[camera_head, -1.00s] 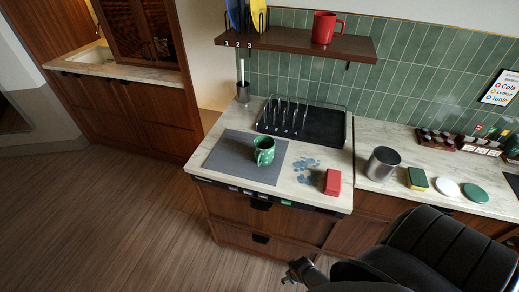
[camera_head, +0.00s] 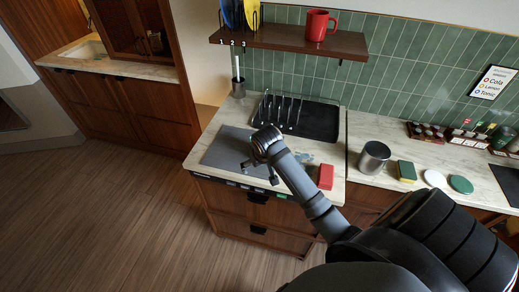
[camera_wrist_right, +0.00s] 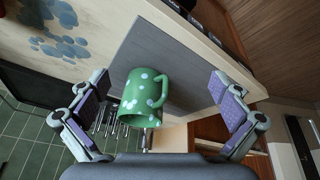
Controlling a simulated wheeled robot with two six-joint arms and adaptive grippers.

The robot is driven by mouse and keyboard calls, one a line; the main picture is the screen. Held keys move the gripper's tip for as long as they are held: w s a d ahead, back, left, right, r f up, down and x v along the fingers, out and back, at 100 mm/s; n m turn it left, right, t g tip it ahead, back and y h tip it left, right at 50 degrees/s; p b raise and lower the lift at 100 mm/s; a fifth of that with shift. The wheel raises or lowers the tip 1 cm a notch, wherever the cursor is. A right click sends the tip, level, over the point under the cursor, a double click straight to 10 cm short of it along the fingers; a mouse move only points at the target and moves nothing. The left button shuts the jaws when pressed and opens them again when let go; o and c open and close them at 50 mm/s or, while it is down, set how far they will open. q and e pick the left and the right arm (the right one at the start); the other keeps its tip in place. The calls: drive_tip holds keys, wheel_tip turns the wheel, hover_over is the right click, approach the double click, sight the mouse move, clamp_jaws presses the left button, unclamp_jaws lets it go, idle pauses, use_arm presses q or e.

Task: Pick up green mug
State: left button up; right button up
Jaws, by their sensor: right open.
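The green mug with pale dots (camera_wrist_right: 143,92) shows in the right wrist view, on the dark grey mat (camera_wrist_right: 187,72), its handle toward the right of the picture. My right gripper (camera_wrist_right: 163,105) is open, with one finger on each side of the mug and visible gaps between. In the head view my right gripper (camera_head: 259,163) is over the mat (camera_head: 224,150) and hides the mug. My left gripper is not in view.
A black drying rack (camera_head: 300,115) stands behind the mat. A red block (camera_head: 326,176), a metal canister (camera_head: 374,158) and a sponge (camera_head: 406,171) are to the right. A shelf with a red mug (camera_head: 318,25) is above.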

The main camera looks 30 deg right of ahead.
drive_tip(key=w+d+r+m, duration=0.3)
drive_tip(key=w+d+r, duration=0.25)
drive_tip(key=w, duration=0.25)
drive_tip(key=p+x, duration=0.1)
drive_tip(key=x, duration=0.3)
drive_tip(key=shift+w+d+f, duration=0.1)
drive_tip(key=shift+w+f, duration=0.15)
drive_tip(key=shift+w, duration=0.05)
drive_tip(key=shift+w+f+p, duration=0.15)
drive_tip(key=shift+f+p, duration=0.15)
drive_tip(key=shift+p, duration=0.25)
drive_tip(key=p+x, duration=0.1)
drive_tip(key=x, duration=0.3)
drive_tip(key=shift+r, duration=0.1)
drive_tip(key=shift+w+d+f, duration=0.1)
drive_tip(key=shift+w+f, duration=0.05)
drive_tip(key=shift+f, duration=0.2)
drive_tip(key=shift+r, duration=0.1)
drive_tip(key=c, duration=1.5)
